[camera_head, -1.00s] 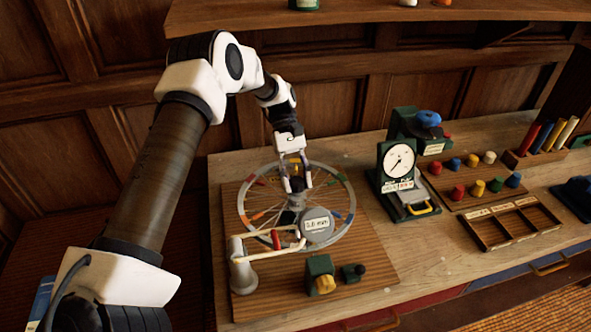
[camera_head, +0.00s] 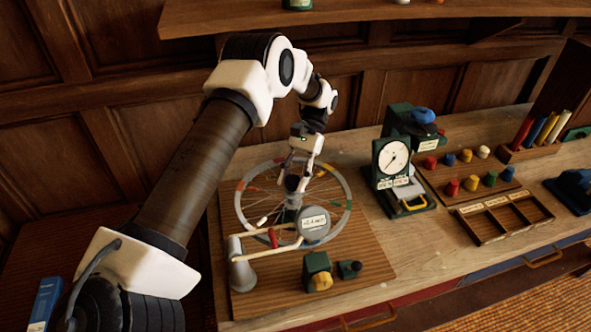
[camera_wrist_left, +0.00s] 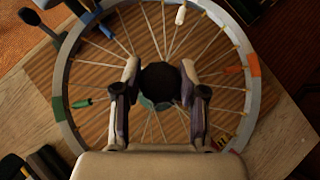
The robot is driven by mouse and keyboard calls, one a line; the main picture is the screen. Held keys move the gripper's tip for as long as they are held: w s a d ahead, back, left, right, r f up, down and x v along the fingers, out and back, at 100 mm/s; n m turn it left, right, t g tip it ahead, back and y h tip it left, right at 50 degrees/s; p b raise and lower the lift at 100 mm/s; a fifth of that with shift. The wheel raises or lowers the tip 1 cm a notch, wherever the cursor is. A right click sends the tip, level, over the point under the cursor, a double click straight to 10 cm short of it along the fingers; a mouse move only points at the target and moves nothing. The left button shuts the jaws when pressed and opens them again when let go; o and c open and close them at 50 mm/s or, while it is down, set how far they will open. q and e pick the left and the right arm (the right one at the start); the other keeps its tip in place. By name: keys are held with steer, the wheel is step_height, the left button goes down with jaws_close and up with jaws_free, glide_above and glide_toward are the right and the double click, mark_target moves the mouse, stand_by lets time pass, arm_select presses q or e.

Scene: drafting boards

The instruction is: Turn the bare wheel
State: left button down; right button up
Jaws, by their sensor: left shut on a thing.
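The spoked wheel (camera_head: 346,188) lies flat over a striped wooden board (camera_head: 375,262), with no tyre and coloured marks on its rim. My left gripper (camera_head: 293,183) reaches down over its middle. In the left wrist view its two fingers (camera_wrist_left: 160,78) sit on either side of the dark round hub (camera_wrist_left: 160,83) and are shut on it. The wheel rim (camera_wrist_left: 61,95) surrounds the fingers there, with green and orange marks and coloured spoke ends. A round grey gauge (camera_head: 313,224) with a white readout stands at the near rim. My right gripper is out of view.
A pale stand (camera_head: 242,268) with a red-gripped arm is near the rim. A green block with a yellow knob (camera_head: 318,272) sits in front. A dial gauge (camera_head: 393,160), a peg board (camera_head: 468,180) and a compartment tray (camera_head: 505,218) are to the right.

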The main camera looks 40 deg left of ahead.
arm_select(q)
steer(key=shift+f+m, duration=0.1)
steer(key=shift+m, duration=0.2)
steer(key=c, duration=0.6)
jaws_free()
steer(key=shift+c, duration=0.2)
steer(key=d+v, duration=0.1)
steer(key=v, duration=0.6)
steer(key=shift+w+a+r, duration=0.2)
steer(key=shift+a+r, duration=0.05)
steer(key=shift+a, duration=0.15)
